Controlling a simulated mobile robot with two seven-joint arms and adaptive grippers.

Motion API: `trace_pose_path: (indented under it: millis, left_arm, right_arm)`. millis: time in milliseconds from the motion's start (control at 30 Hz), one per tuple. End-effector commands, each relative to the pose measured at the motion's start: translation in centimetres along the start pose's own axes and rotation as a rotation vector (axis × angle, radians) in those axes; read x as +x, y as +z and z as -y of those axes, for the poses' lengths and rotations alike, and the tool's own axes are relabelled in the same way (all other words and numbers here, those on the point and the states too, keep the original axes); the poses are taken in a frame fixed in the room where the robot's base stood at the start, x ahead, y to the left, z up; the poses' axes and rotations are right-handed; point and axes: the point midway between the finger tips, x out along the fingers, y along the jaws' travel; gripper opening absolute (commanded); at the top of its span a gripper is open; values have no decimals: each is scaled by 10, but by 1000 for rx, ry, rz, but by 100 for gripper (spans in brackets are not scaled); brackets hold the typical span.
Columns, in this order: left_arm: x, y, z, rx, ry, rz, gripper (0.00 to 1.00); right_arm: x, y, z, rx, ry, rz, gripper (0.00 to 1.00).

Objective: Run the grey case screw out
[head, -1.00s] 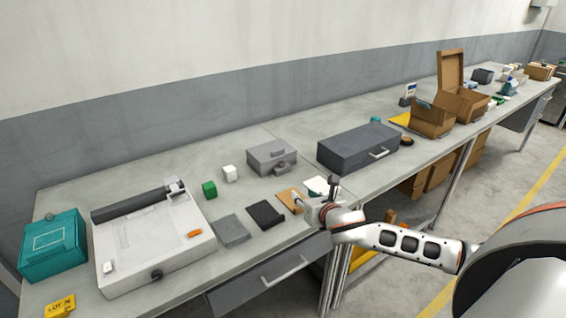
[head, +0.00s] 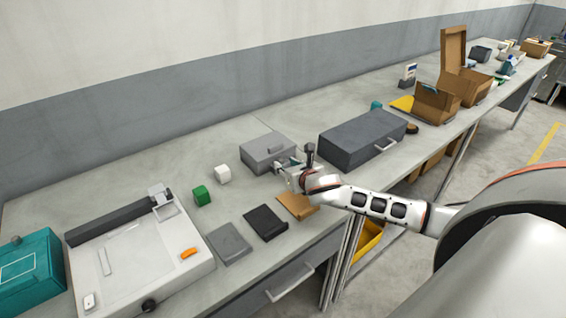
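The small grey case (head: 256,150) stands shut on the workbench, with a raised grey block on its lid. A screw on it is too small to make out. My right gripper (head: 281,163) is at the case's front right side, with its fingers close to the front face. I cannot tell whether they touch it, or whether they are open or shut. The gripper and wrist hide part of the case's front. My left gripper is not in view.
A larger dark grey case (head: 350,140) stands close behind my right wrist. Black (head: 265,222), grey (head: 229,243) and brown (head: 296,206) flat pieces lie in front. A white cube (head: 222,174) and green cube (head: 202,195) stand left.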

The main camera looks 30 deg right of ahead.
Motion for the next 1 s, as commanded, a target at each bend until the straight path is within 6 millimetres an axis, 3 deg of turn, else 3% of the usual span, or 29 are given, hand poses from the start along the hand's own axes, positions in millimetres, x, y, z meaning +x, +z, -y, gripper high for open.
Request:
trace_pose_path:
  millis: [233, 600, 733, 1000]
  left_arm:
    - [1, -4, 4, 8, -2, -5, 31]
    - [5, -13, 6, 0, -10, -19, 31]
    - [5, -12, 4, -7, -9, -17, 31]
    - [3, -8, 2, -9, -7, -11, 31]
  right_arm:
    - [26, 1, 0, 1, -1, 0, 31]
    - [31, 0, 0, 0, 1, 0, 31]
    - [31, 0, 0, 0, 1, 0, 0]
    - [31, 0, 0, -3, 6, 0, 0]
